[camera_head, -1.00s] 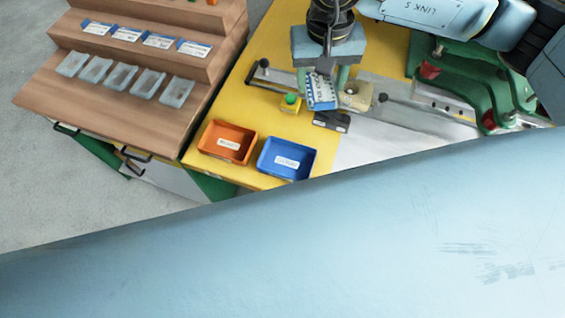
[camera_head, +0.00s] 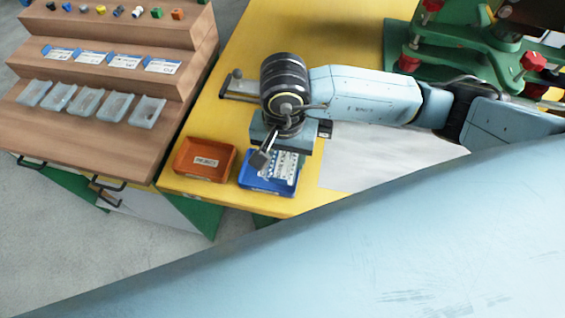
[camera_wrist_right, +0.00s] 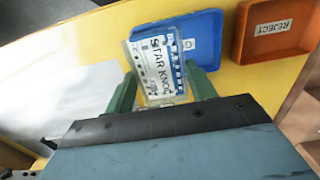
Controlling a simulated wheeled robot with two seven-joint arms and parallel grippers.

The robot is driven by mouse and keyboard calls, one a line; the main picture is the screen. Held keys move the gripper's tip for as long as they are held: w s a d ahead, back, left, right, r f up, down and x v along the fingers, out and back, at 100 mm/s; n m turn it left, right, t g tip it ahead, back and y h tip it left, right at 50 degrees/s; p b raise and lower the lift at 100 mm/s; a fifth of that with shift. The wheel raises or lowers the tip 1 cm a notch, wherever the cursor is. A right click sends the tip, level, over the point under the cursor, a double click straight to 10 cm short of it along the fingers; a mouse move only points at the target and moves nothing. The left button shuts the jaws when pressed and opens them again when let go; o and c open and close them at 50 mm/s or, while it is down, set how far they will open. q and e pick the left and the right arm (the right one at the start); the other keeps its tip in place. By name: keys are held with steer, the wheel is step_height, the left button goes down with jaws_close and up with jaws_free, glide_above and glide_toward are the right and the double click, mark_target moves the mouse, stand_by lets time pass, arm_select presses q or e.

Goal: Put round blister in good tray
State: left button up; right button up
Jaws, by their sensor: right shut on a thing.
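My right gripper (camera_head: 277,152) is shut on the blister pack (camera_head: 287,166), a clear pack with a card. In the right wrist view, the pack (camera_wrist_right: 156,62) reads "STAR KNOB" and sits between the green fingers. The gripper holds it over the blue tray (camera_head: 248,182), and the pack overlaps the tray in both views. I cannot tell whether it touches the tray. The blue tray also shows in the right wrist view (camera_wrist_right: 207,32), its label mostly hidden behind the pack, with a "G" visible. My left gripper is out of view.
An orange tray (camera_head: 190,168), labelled "REJECT", stands just left of the blue one on the yellow table (camera_head: 222,114). A stepped wooden rack (camera_head: 110,70) with clear blisters, cards and small knobs stands further left. A green fixture (camera_head: 455,45) is at the upper right.

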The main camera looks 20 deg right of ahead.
mark_target(284, 162)
step_height(284, 162, down, 4)
steer(key=shift+r, duration=0.15)
arm_select(q)
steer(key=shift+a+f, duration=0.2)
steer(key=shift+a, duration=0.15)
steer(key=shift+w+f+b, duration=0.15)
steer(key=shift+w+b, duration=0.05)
steer(key=shift+b, duration=0.2)
